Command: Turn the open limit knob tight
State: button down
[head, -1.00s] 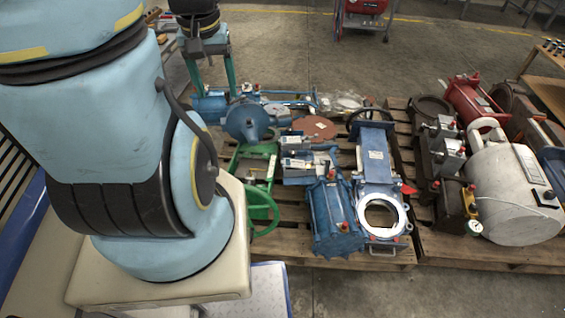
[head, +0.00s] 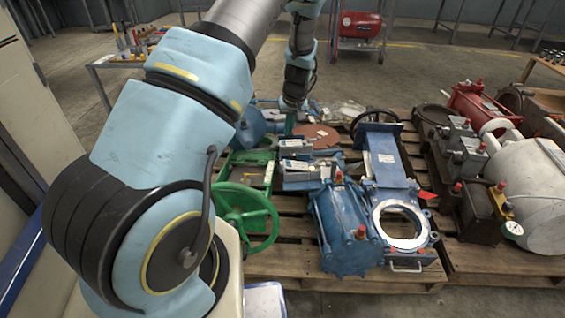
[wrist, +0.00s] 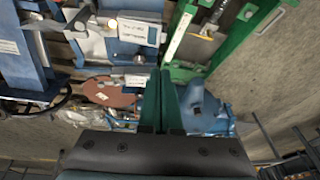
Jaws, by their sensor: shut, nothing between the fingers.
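My gripper (head: 290,122) hangs fingers-down behind the green and blue valve parts in the head view. In the wrist view my gripper (wrist: 163,78) has its two green fingers pressed together with nothing between them. A grey box with a white label (wrist: 138,32) sits on blue hardware ahead of the fingertips. The head view shows similar grey boxes (head: 294,146) just in front of the gripper. I cannot make out which part is the open limit knob. Contact between the fingertips and any part is not visible.
A green handwheel valve (head: 247,212), a blue cylinder (head: 345,230) and a blue gate valve (head: 385,185) crowd the wooden pallet (head: 290,256). A rust-brown disc (head: 318,134) lies behind.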

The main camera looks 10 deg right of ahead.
jog(key=b, duration=0.1)
send_over(282, 162)
jog(key=f, duration=0.8)
jog(key=s+f, duration=0.1)
jog(key=f, duration=0.3)
jog(key=shift+d+f, duration=0.1)
jog(key=shift+d, duration=0.2)
jog(key=shift+a+f, duration=0.2)
jog(key=shift+f, duration=0.45)
jog(key=shift+b, duration=0.3)
jog(key=f, duration=0.1)
jog(key=a+f+b, duration=0.1)
jog(key=shift+a+f, duration=0.15)
jog(key=shift+f, duration=0.2)
